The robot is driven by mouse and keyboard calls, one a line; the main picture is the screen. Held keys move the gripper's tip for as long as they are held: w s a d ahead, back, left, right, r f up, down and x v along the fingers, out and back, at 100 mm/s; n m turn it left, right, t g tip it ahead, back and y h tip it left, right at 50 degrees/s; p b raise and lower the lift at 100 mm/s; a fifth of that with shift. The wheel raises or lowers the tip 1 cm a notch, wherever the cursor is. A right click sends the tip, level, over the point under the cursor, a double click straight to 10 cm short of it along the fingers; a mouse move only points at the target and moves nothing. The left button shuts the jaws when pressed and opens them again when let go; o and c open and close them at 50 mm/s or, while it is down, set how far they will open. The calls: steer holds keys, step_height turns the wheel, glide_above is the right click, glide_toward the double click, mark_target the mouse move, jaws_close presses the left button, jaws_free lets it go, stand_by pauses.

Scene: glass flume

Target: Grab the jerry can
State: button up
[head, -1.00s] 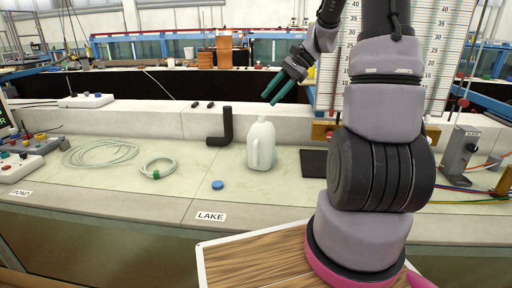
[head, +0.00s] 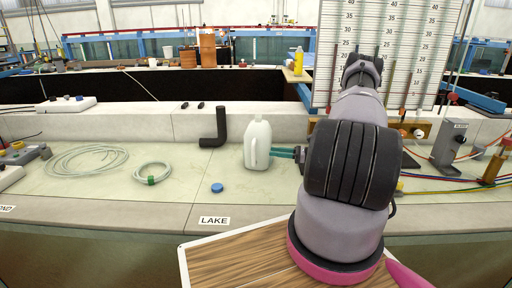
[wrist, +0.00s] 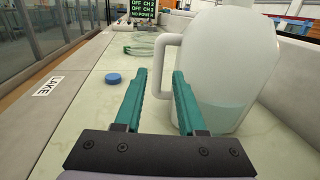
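The jerry can (head: 257,143) is a white translucent jug with a side handle, standing upright on the pale bench. In the wrist view the can (wrist: 238,62) fills the upper right, with its handle (wrist: 167,66) on its left side and some liquid low inside. My gripper (head: 272,152) reaches in from the right, its green fingertips close to the can's lower right side. In the wrist view my gripper (wrist: 160,75) is open, with the handle showing beyond and between the two fingertips. I cannot tell whether the right finger touches the can.
A black elbow pipe (head: 219,128) stands just left of the can. A blue cap (head: 217,187), a small hose coil (head: 152,172) and a larger coil (head: 86,160) lie on the bench. A measuring board (head: 385,50) stands behind my arm. The bench front near the LAKE label (head: 214,220) is clear.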

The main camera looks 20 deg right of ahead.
glide_above(254, 164)
steer(key=w, duration=0.1)
steer(key=shift+d, duration=0.1)
jaws_close()
steer(key=shift+r, duration=0.15)
stand_by(1.5)
